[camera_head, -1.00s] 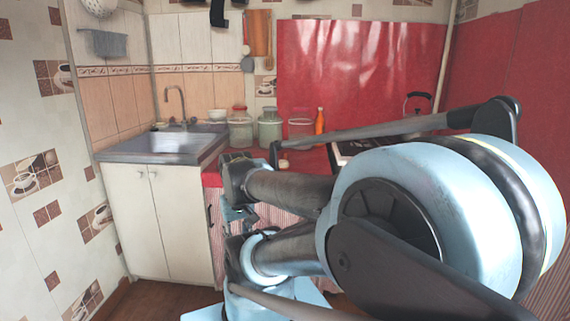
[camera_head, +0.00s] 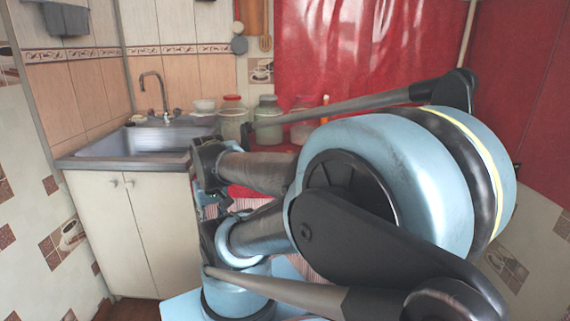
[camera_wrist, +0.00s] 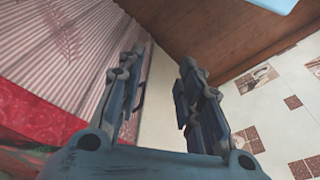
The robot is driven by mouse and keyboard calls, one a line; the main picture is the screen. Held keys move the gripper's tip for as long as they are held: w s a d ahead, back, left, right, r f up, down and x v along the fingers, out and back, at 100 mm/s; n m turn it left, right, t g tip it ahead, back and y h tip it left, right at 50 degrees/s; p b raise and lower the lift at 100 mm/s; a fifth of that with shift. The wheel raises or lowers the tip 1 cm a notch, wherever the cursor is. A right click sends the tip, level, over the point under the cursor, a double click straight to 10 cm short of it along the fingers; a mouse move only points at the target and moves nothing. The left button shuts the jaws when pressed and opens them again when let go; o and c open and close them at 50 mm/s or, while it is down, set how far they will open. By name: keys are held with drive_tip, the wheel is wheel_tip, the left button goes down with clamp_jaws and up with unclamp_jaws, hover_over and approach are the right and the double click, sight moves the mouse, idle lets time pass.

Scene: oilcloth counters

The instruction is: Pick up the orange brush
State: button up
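I cannot pick out an orange brush for certain. A slim orange object (camera_head: 326,126) stands at the back of the red counter in the head view, partly hidden behind my arm; I cannot tell whether it is the brush or a bottle. My gripper (camera_wrist: 163,58) is open in the wrist view, with its two fingers apart and nothing between them. It is beside a striped cloth (camera_wrist: 75,50) and above the floor, away from the orange object.
A metal sink (camera_head: 130,147) sits on a white cabinet (camera_head: 115,225) at left. A tiled wall (camera_head: 25,225) is close at left. My arm hides much of the red counter.

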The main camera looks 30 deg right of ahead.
drive_tip(key=shift+o, duration=0.9)
drive_tip(key=shift+w, duration=0.1)
drive_tip(key=w+d+r+m+g, duration=0.1)
drive_tip(key=w+d+r+m, duration=0.2)
drive_tip(key=w+d+r, duration=1.15)
drive_tip(key=w+d+r+m, duration=0.1)
drive_tip(key=w+d+r, duration=0.15)
drive_tip(key=d, duration=0.25)
drive_tip(key=w+d+r+m, duration=0.1)
drive_tip(key=d+r, duration=0.2)
drive_tip(key=d, duration=0.2)
drive_tip(key=w+d+r+m+g, duration=0.1)
drive_tip(key=w+d+m, duration=0.1)
drive_tip(key=d, duration=1.3)
drive_tip(key=f, duration=1.1)
drive_tip(key=shift+w+d, duration=0.15)
drive_tip(key=shift+d, duration=0.05)
drive_tip(key=f, duration=0.3)
drive_tip(key=shift+w+f, duration=0.3)
drive_tip(key=shift+f, duration=0.8)
